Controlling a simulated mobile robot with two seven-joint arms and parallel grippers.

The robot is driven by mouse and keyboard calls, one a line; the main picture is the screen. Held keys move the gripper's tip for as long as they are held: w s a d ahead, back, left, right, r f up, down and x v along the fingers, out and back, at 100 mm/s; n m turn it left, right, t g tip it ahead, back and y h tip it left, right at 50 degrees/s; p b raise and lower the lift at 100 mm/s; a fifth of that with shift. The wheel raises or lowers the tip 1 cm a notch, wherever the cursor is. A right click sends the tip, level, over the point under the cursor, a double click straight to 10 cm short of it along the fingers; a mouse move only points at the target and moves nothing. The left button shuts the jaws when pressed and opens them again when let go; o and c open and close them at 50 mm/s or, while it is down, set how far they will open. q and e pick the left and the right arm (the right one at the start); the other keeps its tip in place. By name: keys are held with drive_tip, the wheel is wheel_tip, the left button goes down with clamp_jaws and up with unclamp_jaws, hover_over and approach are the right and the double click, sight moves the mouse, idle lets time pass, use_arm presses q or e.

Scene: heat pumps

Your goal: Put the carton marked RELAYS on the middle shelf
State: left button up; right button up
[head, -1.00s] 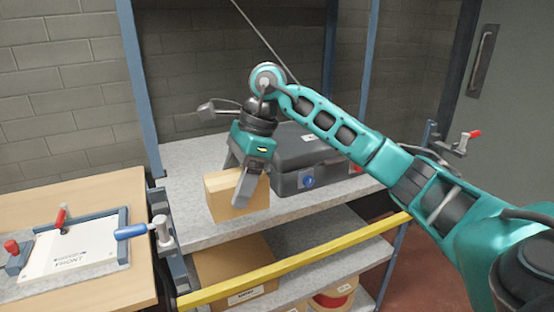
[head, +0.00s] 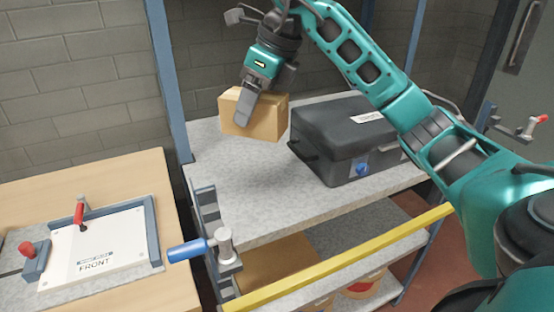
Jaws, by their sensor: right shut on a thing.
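My right gripper (head: 252,98) is shut on a small brown carton (head: 268,118). It holds the carton from above at the back left of a grey shelf board (head: 235,185). The carton looks roughly level and is close to the board; I cannot tell whether its base touches it. No marking shows on the faces I see, so RELAYS cannot be read. A dark grey case (head: 345,140) stands on the same board, just right of the carton, with a narrow gap between. My left gripper is not in view.
A yellow bar (head: 345,258) crosses the rack's front below this board. Blue posts (head: 168,80) edge the rack. A wooden bench (head: 125,178) with a FRONT plate (head: 95,250) stands left. The board's front left is bare.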

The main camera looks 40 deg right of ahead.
wheel_tip(320, 180, down, 14)
drive_tip(key=shift+r+b, duration=0.15)
drive_tip(key=shift+b, duration=0.65)
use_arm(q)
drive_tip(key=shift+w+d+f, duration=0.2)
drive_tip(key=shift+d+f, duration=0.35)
use_arm(e)
drive_tip(key=shift+f, duration=1.8)
drive_tip(key=o, duration=0.9)
drive_tip(key=shift+f+b, duration=0.2)
drive_tip(key=shift+b, duration=0.15)
drive_tip(key=shift+c, duration=0.2)
drive_tip(key=o, duration=0.5)
drive_tip(key=shift+c, duration=0.2)
drive_tip(key=shift+r, duration=0.1)
